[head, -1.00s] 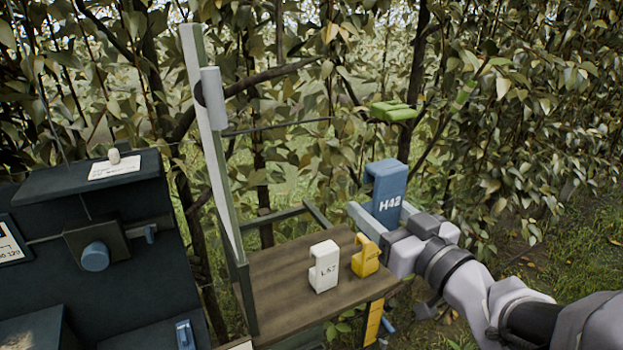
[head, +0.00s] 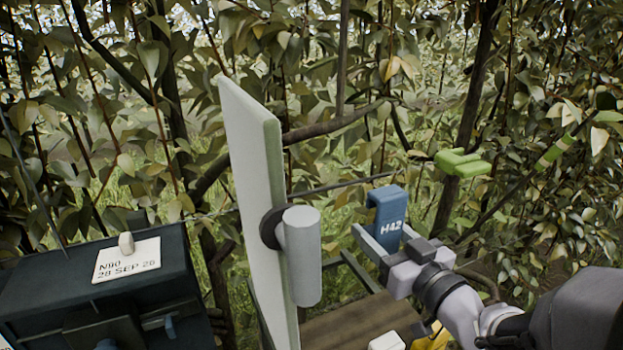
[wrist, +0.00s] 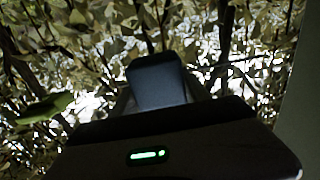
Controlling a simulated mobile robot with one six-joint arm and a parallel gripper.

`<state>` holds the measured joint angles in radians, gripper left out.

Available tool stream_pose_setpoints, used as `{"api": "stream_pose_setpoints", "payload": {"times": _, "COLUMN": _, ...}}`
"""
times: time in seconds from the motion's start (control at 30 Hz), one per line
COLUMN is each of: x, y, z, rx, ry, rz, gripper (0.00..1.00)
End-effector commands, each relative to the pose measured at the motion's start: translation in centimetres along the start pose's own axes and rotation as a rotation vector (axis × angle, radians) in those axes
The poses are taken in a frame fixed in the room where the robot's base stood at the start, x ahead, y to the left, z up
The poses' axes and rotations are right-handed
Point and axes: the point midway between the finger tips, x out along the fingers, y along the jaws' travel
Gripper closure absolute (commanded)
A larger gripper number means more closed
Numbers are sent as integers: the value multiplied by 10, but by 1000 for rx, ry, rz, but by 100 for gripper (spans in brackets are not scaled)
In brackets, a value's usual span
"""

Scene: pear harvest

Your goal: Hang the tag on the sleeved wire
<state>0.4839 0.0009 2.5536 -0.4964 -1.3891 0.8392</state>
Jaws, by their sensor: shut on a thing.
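The blue tag (head: 385,208) marked H42 is a hook-shaped block, held upright with its bent part on top. My gripper (head: 388,238) is shut on its lower part, one finger on each side. The wire (head: 340,186) runs from the left behind the pale post; its darker, thicker stretch, apparently the sleeve, ends just above the tag in the head view. I cannot tell the depth gap between tag and wire.
The pale post (head: 255,190) with a grey cylinder (head: 302,255) stands left of the tag. A green clip-like piece (head: 462,163) is at the right. A white block (head: 387,342) and a yellow block (head: 432,338) sit low on the wooden table (head: 365,322). Foliage fills the back.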

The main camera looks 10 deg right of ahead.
Motion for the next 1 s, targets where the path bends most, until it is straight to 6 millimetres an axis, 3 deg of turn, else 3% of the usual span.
{"api": "stream_pose_setpoints", "payload": {"times": 1.0, "x": 114, "y": 0, "z": -2, "rx": 0, "ry": -2, "rz": 1, "gripper": 87}}
